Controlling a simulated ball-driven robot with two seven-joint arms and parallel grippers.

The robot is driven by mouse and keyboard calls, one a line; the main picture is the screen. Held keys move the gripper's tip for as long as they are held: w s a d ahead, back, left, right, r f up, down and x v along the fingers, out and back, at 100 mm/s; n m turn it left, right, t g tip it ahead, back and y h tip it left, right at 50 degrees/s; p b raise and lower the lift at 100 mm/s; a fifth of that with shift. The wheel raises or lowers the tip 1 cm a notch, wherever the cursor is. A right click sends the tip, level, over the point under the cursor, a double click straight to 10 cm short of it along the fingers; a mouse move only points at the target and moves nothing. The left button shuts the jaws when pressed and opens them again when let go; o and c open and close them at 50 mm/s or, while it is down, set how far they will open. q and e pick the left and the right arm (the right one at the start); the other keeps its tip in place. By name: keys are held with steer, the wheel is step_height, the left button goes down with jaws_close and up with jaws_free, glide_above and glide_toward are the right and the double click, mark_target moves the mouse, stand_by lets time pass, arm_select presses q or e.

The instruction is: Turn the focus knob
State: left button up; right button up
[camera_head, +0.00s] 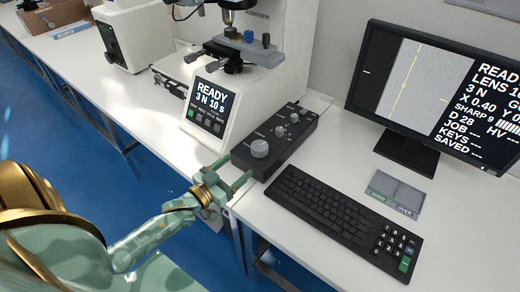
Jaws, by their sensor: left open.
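A black control box (281,138) sits on the white bench in front of the tester. It carries a large grey knob (260,149) at its near end and several smaller knobs further back. I cannot read which one is labelled as the focus knob. My left gripper (238,170) is open and empty at the bench's front edge. Its green fingers point toward the near end of the box, close to the large knob but not around it. I cannot tell whether a fingertip touches the box. My right gripper is not in view.
The hardness tester (230,88) shows "READY 3 N 10 s" on its screen. A keyboard (334,220) lies right of the box. A monitor (432,92) showing "SHARP 9" stands behind a grey two-part tray (395,194). Another tester (135,38) stands at left.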

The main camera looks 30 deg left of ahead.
mark_target(252, 152)
arm_select(q)
steer(key=w, duration=0.3)
steer(key=w+d+b, duration=0.1)
steer(key=w, duration=0.3)
steer(key=w+b, duration=0.1)
steer(key=w, duration=0.3)
steer(key=shift+d, duration=0.3)
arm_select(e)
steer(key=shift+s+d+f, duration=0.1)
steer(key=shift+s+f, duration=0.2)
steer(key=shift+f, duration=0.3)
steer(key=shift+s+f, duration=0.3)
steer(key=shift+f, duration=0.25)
arm_select(q)
steer(key=c, duration=1)
steer(key=shift+a+m+h, duration=0.1)
steer(key=shift+m+h, duration=0.4)
steer(key=shift+h, duration=0.2)
steer(key=shift+m+g+h, duration=0.4)
steer(key=shift+m+h, duration=0.3)
steer(key=shift+h, duration=0.4)
